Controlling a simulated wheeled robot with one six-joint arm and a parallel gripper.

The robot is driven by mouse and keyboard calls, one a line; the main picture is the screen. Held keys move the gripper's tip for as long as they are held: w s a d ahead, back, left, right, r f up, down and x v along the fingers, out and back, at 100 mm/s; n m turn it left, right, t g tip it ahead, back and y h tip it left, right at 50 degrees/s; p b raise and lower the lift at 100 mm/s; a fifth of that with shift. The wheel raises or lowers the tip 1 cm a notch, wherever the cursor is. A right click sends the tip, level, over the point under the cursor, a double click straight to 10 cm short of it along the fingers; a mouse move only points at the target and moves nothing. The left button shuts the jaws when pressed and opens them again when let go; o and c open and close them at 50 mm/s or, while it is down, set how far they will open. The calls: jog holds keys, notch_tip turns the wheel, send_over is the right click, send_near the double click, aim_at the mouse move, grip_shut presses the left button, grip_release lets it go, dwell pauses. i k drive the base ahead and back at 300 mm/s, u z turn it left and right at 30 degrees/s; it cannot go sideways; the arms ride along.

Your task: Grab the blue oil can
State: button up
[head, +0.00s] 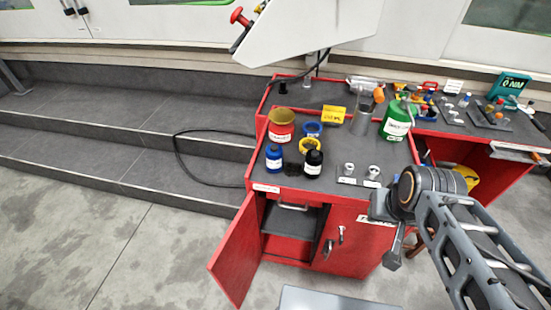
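A small blue can (273,158) with a white label stands upright at the front left of the red cabinet's dark top (325,187). A dark, low object (293,168) and a black bottle (313,163) stand to its right. My arm comes in from the lower right. My gripper (390,235) seems to be the grey part in front of the cabinet's right side, well to the right of the blue can and apart from it. Its fingers are too small and partly hidden to tell whether they are open.
A red-and-yellow can (281,124), a blue ring-like item (313,130), a yellow one (310,145) and a green-and-white container (397,120) stand behind. Small metal parts (372,173) lie at the front right. An open red door (238,250) juts out at the front left.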

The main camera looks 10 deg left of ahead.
aim_at(274, 153)
jog(key=u, duration=0.25)
jog(key=k, duration=0.3)
jog(key=u, duration=1.65)
jog(key=i, duration=0.5)
jog(key=u, duration=0.05)
